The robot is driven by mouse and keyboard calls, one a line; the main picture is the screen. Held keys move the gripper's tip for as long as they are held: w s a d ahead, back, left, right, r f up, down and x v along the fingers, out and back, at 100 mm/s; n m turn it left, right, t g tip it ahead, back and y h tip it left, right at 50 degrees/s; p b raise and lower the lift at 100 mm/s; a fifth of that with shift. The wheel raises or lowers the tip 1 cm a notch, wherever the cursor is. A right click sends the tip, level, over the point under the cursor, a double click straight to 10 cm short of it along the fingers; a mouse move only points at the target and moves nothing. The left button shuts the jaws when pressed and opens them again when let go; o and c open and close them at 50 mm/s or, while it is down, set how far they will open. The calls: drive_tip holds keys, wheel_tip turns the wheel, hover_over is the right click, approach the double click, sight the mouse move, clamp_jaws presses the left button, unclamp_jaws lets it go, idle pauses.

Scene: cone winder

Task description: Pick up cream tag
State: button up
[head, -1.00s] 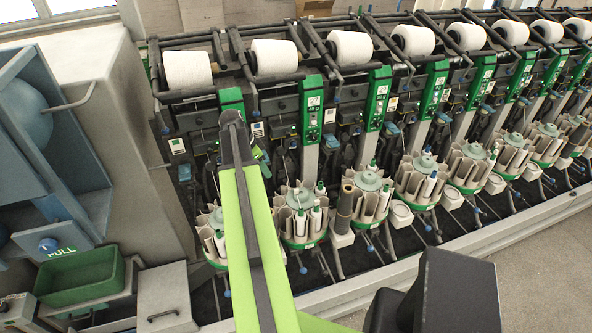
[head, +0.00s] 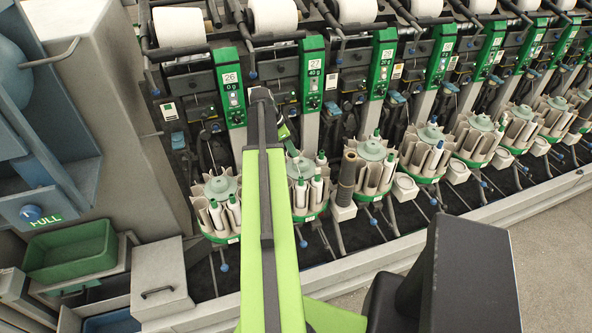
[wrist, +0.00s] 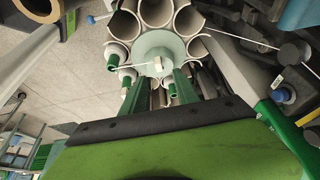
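My gripper (head: 287,136) is over the bobbin magazine of the unit marked 27 in the head view. In the wrist view its two green fingers (wrist: 160,88) stand apart with nothing visibly held between them. Beyond them is the magazine's pale green hub disc (wrist: 160,50). A small cream piece (wrist: 157,65) shows on this disc; it is too small to tell whether it is a tag. In the head view a small cream card (head: 397,71), which may be a tag, is on the machine beside the unit marked 29.
Round magazines with upright tubes (head: 372,165) line the machine front. A dark brown tube (head: 347,178) stands right of my gripper. Green unit panels (head: 312,75) rise behind it. A green bin (head: 72,250) and a grey lidded box (head: 160,280) are at the lower left.

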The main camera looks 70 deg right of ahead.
sight(296, 160)
drive_tip(key=b+x, duration=0.5)
drive_tip(key=shift+a+f, duration=0.15)
drive_tip(key=shift+f, duration=0.25)
drive_tip(key=shift+r, duration=0.2)
drive_tip(key=shift+c, duration=0.2)
clamp_jaws()
drive_tip(key=shift+w, duration=0.1)
